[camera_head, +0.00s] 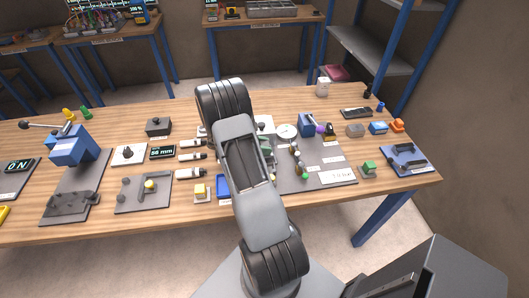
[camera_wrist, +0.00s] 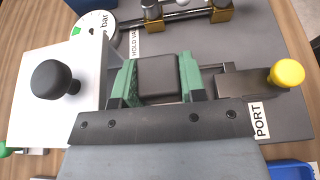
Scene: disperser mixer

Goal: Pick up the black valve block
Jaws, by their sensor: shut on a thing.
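The black valve block (camera_wrist: 158,80) shows in the wrist view as a dark, rounded, square-topped block. My gripper (camera_wrist: 158,73) has a green-padded finger on its left and right sides, shut on it. The block is above or on a grey panel (camera_wrist: 262,50); I cannot tell whether it touches the panel. In the head view my arm covers the block and most of the gripper.
Close by are a yellow knob (camera_wrist: 287,73), a white plate with a black knob (camera_wrist: 52,80), a gauge (camera_wrist: 98,27) and brass-ended fittings (camera_wrist: 222,13). The wooden bench (camera_head: 330,198) holds many small devices. A blue vise-like device (camera_head: 75,147) stands at left.

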